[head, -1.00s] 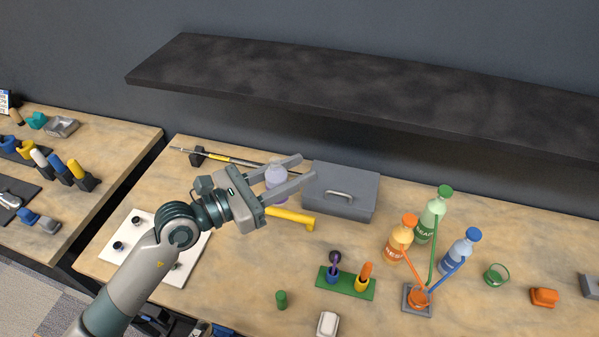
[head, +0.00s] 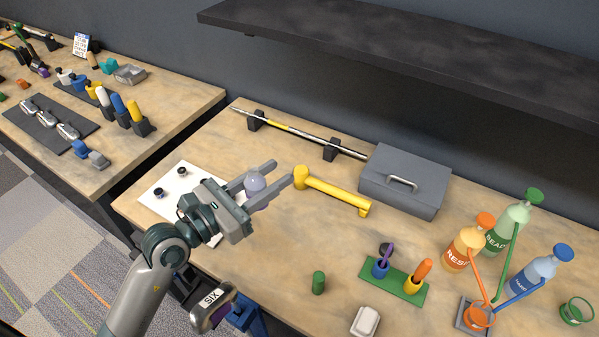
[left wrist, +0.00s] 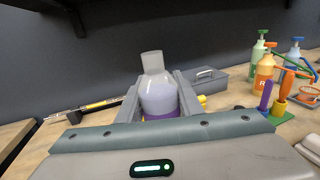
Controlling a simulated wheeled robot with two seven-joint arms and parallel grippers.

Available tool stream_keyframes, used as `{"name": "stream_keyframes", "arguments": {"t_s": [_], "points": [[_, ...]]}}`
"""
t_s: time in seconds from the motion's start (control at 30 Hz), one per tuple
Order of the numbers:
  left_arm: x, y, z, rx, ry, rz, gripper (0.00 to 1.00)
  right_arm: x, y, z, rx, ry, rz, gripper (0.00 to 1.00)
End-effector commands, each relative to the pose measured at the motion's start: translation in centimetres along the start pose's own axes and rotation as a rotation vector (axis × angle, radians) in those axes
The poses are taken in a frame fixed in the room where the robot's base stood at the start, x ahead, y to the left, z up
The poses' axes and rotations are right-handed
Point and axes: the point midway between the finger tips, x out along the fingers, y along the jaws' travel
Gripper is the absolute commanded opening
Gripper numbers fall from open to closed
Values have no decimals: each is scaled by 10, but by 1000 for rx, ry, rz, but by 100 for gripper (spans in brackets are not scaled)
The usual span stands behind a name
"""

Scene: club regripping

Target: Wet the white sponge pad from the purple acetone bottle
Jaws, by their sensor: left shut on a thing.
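My left gripper (head: 274,176) is shut on the purple acetone bottle (head: 256,189), over the left part of the bench. In the left wrist view the bottle (left wrist: 157,95) stands upright between the fingers, with a pale neck, translucent body and purple lower part. Its base is hidden, and I cannot tell its height above the bench. The white sponge pad (head: 366,320) lies near the bench's front edge, right of and nearer than the gripper, well apart from the bottle. My right gripper is not in view.
A yellow hammer (head: 335,190) lies just right of the gripper. Behind are a shaft on black rests (head: 300,134) and a grey toolbox (head: 405,180). A green cylinder (head: 318,283), a green holder (head: 398,287) and several bottles stand right. A club head marked SIX (head: 212,306) is in front.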

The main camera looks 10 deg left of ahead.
Motion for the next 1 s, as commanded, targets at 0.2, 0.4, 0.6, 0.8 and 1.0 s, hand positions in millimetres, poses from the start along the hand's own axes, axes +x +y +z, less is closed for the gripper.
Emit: {"name": "stream_keyframes", "arguments": {"t_s": [0.2, 0.4, 0.6, 0.8, 1.0], "points": [[-26, 20, -29, 1, 0, 77, 9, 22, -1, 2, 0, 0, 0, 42], [-37, 28, -36, 1, 0, 106, 9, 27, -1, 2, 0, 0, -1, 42], [-38, 29, -36, 1, -1, 111, 9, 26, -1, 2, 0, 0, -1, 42], [-38, 28, -36, 1, -1, 110, 9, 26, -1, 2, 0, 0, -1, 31], [-38, 28, -36, 1, -1, 110, 9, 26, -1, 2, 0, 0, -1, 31]]}}
